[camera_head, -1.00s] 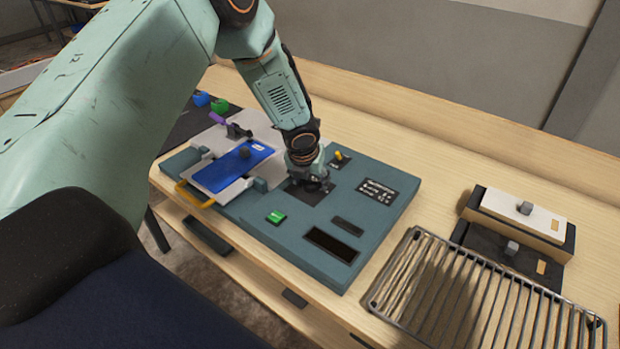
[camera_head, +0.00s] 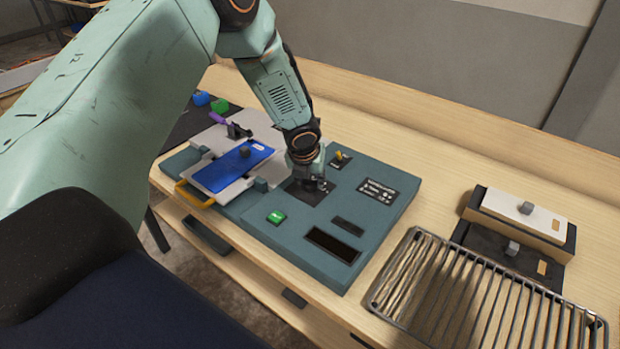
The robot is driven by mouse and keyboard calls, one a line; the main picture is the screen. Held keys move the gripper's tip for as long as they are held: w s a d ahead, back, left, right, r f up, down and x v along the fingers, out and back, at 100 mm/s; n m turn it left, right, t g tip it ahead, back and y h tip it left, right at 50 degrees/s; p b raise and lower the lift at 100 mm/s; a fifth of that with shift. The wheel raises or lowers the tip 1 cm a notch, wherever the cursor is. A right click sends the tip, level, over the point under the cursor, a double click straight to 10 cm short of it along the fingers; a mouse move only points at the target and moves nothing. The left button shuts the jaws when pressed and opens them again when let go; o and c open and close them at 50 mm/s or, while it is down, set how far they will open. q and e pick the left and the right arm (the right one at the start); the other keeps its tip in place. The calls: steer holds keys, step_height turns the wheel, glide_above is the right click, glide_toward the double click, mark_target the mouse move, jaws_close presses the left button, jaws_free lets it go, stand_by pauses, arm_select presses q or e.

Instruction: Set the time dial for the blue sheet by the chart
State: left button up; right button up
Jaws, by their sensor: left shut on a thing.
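The blue sheet (camera_head: 232,170) lies on the white slide of the console at the left, with a yellow handle (camera_head: 194,194) at its front. My left gripper (camera_head: 314,187) points down and is shut at the dark dial plate (camera_head: 307,194) on the teal console (camera_head: 300,222). The time dial is hidden by the fingers, so I cannot see its setting. The chart (camera_head: 377,190) is a small dark panel with white marks to the right of the gripper; its text is too small to read. My right gripper is not in view.
A green button (camera_head: 276,217), a dark display (camera_head: 333,245) and a small yellow switch (camera_head: 339,156) are on the console. A wire rack (camera_head: 470,295) and a stand with a white plate (camera_head: 522,209) are at the right. Blue and green items lie back left.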

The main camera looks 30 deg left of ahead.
arm_select(q)
steer(key=shift+s+f, duration=0.1)
steer(key=shift+n+y+b, duration=0.3)
steer(key=shift+n+b, duration=0.1)
steer(key=shift+n, duration=0.3)
steer(key=shift+d+n+g+y, duration=0.1)
steer(key=shift+n+g+y, duration=0.2)
steer(key=shift+n, duration=0.5)
steer(key=n+g+y, duration=0.1)
steer(key=n, duration=0.3)
steer(key=shift+n+p, duration=0.3)
steer(key=n+g, duration=0.1)
steer(key=n, duration=0.1)
steer(key=shift+d+n+y, duration=0.1)
steer(key=shift+n+y, duration=0.2)
steer(key=n, duration=0.1)
steer(key=n+g+b, duration=0.1)
steer(key=n, duration=0.1)
steer(key=shift+w+f+n, duration=0.1)
steer(key=shift+w+n, duration=0.1)
steer(key=shift+n, duration=0.1)
steer(key=shift+w+n+g+b, duration=0.1)
steer(key=shift+n+g+b, duration=0.8)
steer(key=shift+n, duration=0.9)
steer(key=shift+r, duration=0.2)
